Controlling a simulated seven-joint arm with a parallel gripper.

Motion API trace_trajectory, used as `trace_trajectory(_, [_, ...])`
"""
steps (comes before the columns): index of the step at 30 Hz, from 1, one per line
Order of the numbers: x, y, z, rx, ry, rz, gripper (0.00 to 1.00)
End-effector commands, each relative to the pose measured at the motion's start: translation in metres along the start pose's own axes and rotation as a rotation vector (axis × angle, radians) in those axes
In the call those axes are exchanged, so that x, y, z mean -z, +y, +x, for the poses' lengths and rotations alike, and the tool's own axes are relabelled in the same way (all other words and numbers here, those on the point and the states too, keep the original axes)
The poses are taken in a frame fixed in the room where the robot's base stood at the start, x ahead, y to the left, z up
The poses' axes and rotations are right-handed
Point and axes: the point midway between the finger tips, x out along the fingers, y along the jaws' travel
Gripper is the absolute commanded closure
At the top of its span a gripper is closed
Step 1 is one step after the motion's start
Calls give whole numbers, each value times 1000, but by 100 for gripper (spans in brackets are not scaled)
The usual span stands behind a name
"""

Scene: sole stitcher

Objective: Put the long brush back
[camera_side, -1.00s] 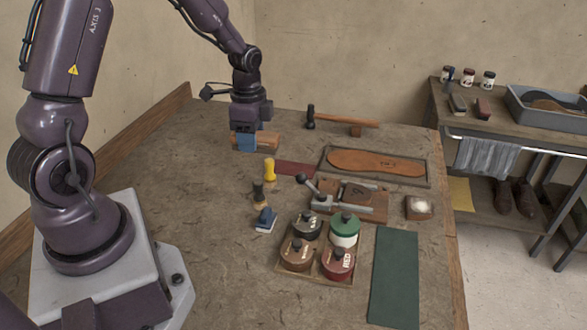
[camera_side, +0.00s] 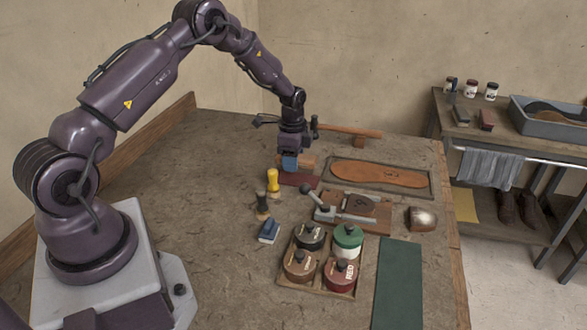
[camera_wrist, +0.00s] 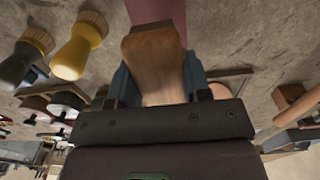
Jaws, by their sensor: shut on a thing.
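My gripper (camera_side: 290,163) is shut on the long brush (camera_side: 307,162), a wooden block whose end shows to the right of the blue fingers in the side view. In the wrist view the wooden brush (camera_wrist: 153,55) sits between the blue fingers of my gripper (camera_wrist: 158,78). Its bristles cannot be made out. A dark red mat (camera_side: 299,180) lies just below and in front of my gripper; it also shows beyond the brush in the wrist view (camera_wrist: 156,9). I cannot tell whether the brush touches the mat.
A yellow-handled brush (camera_side: 272,180), a black-handled brush (camera_side: 262,204) and a blue block (camera_side: 269,230) stand left of the mat. A clamp tool (camera_side: 345,208) and a tray of lidded pots (camera_side: 318,287) are nearer. A hammer (camera_side: 345,131) lies behind. The left bench is clear.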

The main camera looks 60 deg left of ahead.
Motion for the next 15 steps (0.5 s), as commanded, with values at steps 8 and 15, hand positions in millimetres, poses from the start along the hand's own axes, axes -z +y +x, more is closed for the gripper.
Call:
trace_trajectory(8, [1, -2, 34, -2, -1, 0, 78])
trace_trajectory(15, [1, -3, 34, 0, 0, 0, 78])
